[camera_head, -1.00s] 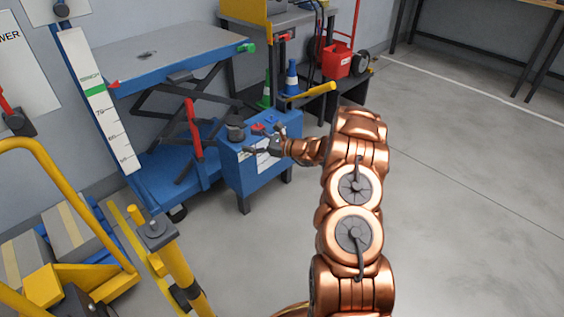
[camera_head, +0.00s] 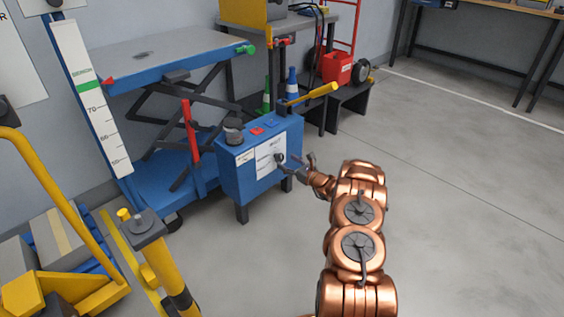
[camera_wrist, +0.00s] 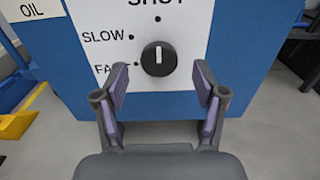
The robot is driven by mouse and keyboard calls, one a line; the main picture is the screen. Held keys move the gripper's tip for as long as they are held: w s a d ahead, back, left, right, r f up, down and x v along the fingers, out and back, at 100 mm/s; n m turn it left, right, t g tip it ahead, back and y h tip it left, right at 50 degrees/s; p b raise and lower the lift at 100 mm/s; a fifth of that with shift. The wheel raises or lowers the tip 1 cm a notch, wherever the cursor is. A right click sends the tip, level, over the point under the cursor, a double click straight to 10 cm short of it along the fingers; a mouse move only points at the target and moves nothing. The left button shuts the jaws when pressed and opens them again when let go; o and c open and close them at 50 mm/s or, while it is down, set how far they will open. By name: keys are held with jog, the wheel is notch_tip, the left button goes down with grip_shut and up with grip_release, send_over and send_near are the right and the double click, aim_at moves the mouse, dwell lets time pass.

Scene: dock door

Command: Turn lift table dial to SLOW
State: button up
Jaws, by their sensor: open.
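The dial (camera_wrist: 158,58) is a round black knob with a white pointer line on a white panel (camera_wrist: 190,20) in the wrist view. Its line points up, toward the dot under the partly cut-off SHUT label. SLOW is printed at upper left and FAST, partly covered by a finger, at lower left. The panel is on the front of the blue control box (camera_head: 232,180) beside the lift table (camera_head: 165,60). My gripper (camera_wrist: 160,85) is open and empty. Its fingertips stand left and right of the dial, slightly low, apart from it in the picture. In the head view my gripper (camera_head: 295,164) is before the panel.
The box top carries a dark round part (camera_head: 233,130) and red and blue buttons. A yellow-handled lever (camera_head: 315,94) sticks out above its right end. A yellow post (camera_head: 160,255) stands in the left foreground. The floor to the right is clear.

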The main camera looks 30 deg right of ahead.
aim_at(281, 158)
jog(key=shift+f+b+x, duration=0.2)
jog(key=shift+b+x, duration=0.1)
jog(key=shift+x, duration=0.75)
jog(key=shift+w+a+r, duration=0.15)
jog(key=shift+w+r, duration=0.05)
jog(key=shift+w, duration=0.55)
jog(key=c, duration=1.1)
